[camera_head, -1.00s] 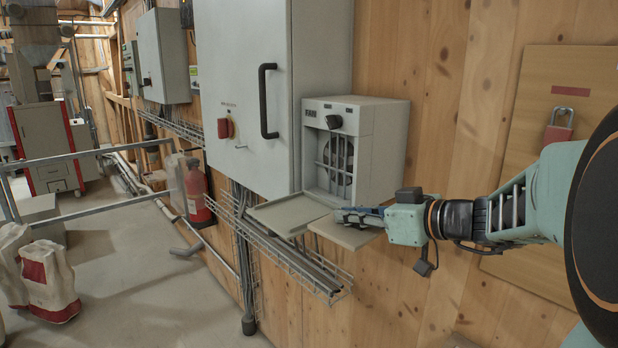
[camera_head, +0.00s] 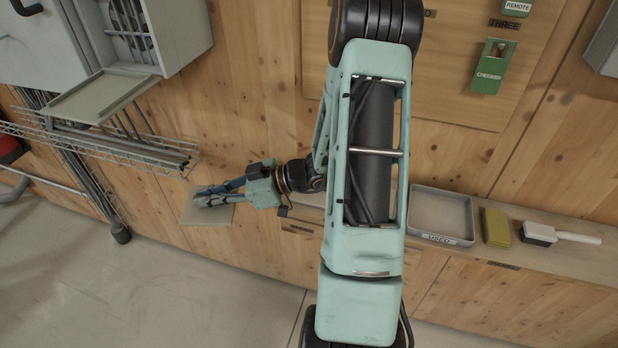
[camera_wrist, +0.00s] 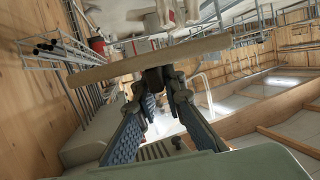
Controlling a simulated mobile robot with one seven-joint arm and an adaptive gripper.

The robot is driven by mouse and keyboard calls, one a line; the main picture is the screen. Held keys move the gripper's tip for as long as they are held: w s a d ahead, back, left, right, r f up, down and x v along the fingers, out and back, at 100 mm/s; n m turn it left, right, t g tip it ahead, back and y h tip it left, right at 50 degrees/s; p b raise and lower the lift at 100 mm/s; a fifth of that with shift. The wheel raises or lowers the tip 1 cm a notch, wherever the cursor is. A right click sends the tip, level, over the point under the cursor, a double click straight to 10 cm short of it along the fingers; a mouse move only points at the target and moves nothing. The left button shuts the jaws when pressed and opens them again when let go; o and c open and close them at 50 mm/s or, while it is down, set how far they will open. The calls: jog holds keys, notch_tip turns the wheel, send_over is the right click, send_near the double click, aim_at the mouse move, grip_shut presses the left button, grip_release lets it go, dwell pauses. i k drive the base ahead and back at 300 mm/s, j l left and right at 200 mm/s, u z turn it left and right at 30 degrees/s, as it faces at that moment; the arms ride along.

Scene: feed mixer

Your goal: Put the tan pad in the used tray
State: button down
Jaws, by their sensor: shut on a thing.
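The tan pad (camera_head: 212,214) is a flat, thin square. My gripper (camera_head: 205,196) is shut on it and holds it in the air, left of the shelf, in the head view. In the wrist view the pad (camera_wrist: 150,60) shows edge-on across the fingertips of my gripper (camera_wrist: 160,78). The used tray (camera_head: 441,216), grey, shallow and labelled USED, sits on the wooden shelf right of my arm. It looks empty. The tray is not seen in the wrist view.
A yellow-green block (camera_head: 496,227) and a white-handled brush (camera_head: 560,235) lie right of the tray on the shelf (camera_head: 470,262). My arm hides part of the shelf. At left are a wire cable rack (camera_head: 120,148) and a grey box with a fold-out panel (camera_head: 100,97).

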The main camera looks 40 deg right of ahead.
aim_at(438, 216)
jog(key=z, duration=2.9)
jog(key=j+z, duration=0.15)
jog(key=z, duration=0.2)
jog(key=j+z, duration=0.15)
jog(key=z, duration=0.2)
jog(key=k+j, duration=0.1)
jog(key=j, duration=0.3)
jog(key=k+j, duration=0.15)
jog(key=j, duration=0.25)
jog(key=k+j, duration=0.1)
jog(key=j, duration=0.35)
